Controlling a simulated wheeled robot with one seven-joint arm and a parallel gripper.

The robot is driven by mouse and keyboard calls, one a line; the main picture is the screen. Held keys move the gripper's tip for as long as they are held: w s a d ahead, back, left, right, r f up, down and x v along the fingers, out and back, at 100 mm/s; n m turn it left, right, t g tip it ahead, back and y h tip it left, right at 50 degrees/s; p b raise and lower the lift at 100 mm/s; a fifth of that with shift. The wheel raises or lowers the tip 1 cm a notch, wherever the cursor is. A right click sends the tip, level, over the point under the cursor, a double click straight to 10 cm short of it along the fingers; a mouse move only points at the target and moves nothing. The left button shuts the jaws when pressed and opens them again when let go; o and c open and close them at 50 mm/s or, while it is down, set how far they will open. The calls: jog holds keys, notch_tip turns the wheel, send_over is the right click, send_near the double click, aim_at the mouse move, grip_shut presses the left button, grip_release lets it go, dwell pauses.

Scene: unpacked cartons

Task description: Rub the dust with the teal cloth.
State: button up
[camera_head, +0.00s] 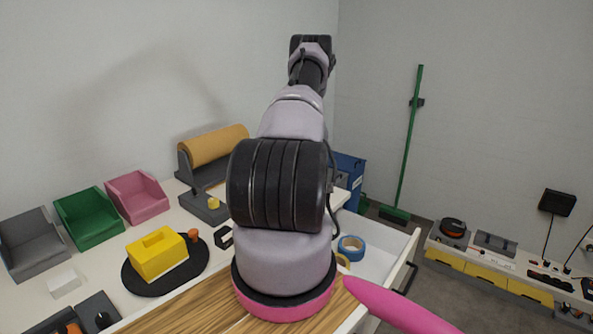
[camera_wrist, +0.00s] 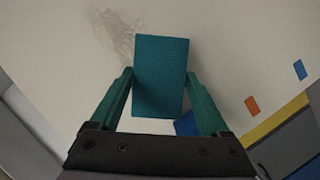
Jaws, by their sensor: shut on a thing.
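The teal cloth (camera_wrist: 160,60) shows in the wrist view as a flat-faced, textured rectangular pad. My gripper (camera_wrist: 160,73) is shut on it, with one teal finger at each side. The dust (camera_wrist: 118,36) is a grey-brown, scratchy smudge on a pale surface (camera_wrist: 235,60), to the upper left of the cloth. The cloth's left edge is close beside the smudge; I cannot tell whether the cloth touches the surface or covers part of the dust. In the head view my arm hides the gripper, and I see neither cloth nor dust there.
Orange (camera_wrist: 252,105) and blue (camera_wrist: 299,69) patches lie on the pale surface at right. In the head view, the table holds grey, green (camera_head: 88,217) and pink bins, a yellow block (camera_head: 157,255) and a brown roll (camera_head: 218,146). An open drawer (camera_head: 385,262) contains blue tape (camera_head: 351,247).

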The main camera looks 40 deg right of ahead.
jog(key=shift+r, duration=3.4)
jog(key=w+a+r+n+g, duration=0.15)
jog(key=a+n, duration=0.25)
jog(key=a, duration=0.4)
jog(key=w+a+r+n+g, duration=0.1)
jog(key=w+a+n+g, duration=0.2)
jog(key=a, duration=0.5)
jog(key=w+a+r+n, duration=0.1)
jog(key=w+a+n, duration=0.1)
jog(key=a+n, duration=0.45)
jog(key=s+a+r+n+g+h, duration=0.1)
jog(key=a+n, duration=0.4)
jog(key=a, duration=0.5)
jog(key=s+a+r+n+g+h, duration=0.1)
jog(key=s+a+r+n+h, duration=0.1)
jog(key=a+n, duration=0.4)
jog(key=a+r, duration=0.1)
jog(key=a, duration=0.4)
jog(key=shift+s+a+r+g+h, duration=0.15)
jog(key=shift+a+r+g+h, duration=0.1)
jog(key=shift+g+h, duration=0.15)
jog(key=shift+d, duration=0.1)
